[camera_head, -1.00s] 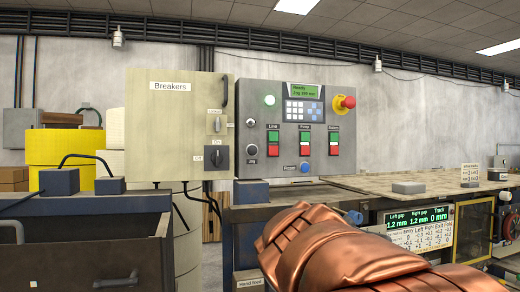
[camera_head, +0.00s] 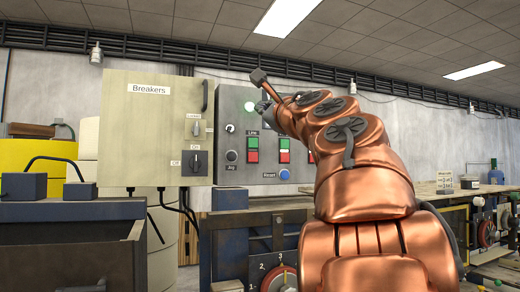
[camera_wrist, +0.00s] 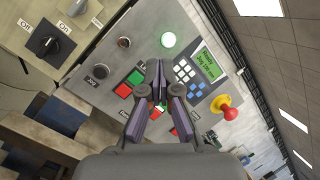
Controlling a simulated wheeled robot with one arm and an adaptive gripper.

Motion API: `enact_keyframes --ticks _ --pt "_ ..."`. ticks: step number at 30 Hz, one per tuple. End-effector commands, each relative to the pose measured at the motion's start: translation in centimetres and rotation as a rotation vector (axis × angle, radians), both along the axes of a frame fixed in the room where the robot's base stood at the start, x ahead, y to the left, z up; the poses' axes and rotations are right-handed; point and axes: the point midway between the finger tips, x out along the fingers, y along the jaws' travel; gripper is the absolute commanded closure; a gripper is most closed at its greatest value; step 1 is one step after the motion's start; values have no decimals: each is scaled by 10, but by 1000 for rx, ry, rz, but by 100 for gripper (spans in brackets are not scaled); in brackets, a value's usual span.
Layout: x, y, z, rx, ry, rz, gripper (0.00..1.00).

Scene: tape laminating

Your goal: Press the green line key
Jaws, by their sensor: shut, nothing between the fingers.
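The green line key (camera_head: 252,143) sits under the Line label on the grey control panel (camera_head: 228,100), directly above a red key (camera_head: 252,156). In the wrist view the green line key (camera_wrist: 135,78) is left of my gripper (camera_wrist: 157,66), with the red key (camera_wrist: 123,90) below it. My gripper (camera_head: 262,82) is shut and empty. In the head view it appears over the upper part of the panel, above the line keys. I cannot tell its exact distance from the panel. It partly hides the middle key pair (camera_wrist: 160,106) in the wrist view.
The green lamp (camera_wrist: 168,40), keypad with display (camera_wrist: 205,62) and red emergency knob (camera_wrist: 230,113) surround my gripper. The Breakers box (camera_head: 150,130) stands left of the panel. A work surface (camera_head: 440,193) extends right.

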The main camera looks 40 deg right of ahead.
Motion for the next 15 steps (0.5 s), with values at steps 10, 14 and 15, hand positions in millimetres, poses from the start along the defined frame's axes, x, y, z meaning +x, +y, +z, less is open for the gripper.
enact_keyframes --ticks 10,14,15 --pt "-4 -24 -55 -516 376 -137 100" --pt "-6 -28 -64 -570 428 -147 100" --pt "-6 -28 -64 -577 434 -148 100"
